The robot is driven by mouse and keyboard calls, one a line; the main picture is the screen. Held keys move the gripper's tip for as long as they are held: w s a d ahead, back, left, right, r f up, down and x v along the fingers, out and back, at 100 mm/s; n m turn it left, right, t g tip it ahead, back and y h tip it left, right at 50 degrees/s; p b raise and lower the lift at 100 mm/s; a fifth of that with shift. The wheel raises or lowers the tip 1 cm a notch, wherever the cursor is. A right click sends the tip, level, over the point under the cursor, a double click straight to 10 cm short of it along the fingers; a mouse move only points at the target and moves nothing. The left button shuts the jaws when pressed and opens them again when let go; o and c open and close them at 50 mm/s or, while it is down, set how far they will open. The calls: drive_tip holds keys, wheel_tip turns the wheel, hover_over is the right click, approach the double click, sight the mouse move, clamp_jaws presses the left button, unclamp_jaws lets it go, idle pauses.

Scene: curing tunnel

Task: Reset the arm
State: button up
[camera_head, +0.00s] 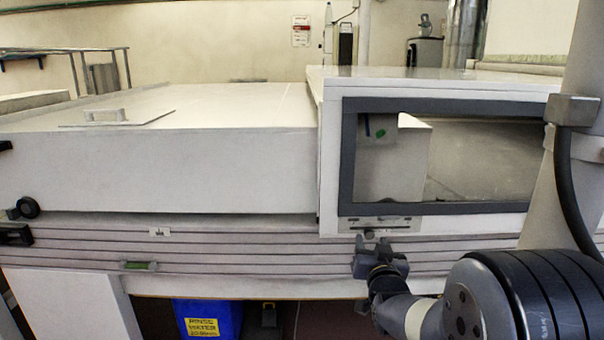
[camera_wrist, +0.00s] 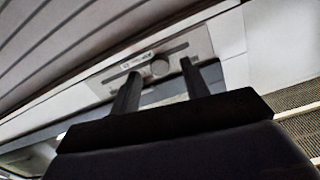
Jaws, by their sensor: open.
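My gripper (camera_head: 380,262) is in front of the ribbed side rail of the tunnel, just below the framed window, at the lower right of the head view. In the wrist view its two dark fingers (camera_wrist: 160,95) stand apart with nothing held between them. I cannot tell whether the fingers touch the plate.
The white tunnel housing (camera_head: 160,170) spans the left, with a handled lid (camera_head: 105,117) on top. The dark-framed window (camera_head: 480,165) fills the right. A blue bin (camera_head: 208,318) with a yellow label stands below. A black knob (camera_head: 28,207) protrudes at far left.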

drive_tip(key=w, duration=0.2)
drive_tip(key=shift+w, duration=0.45)
drive_tip(key=shift+a, duration=0.2)
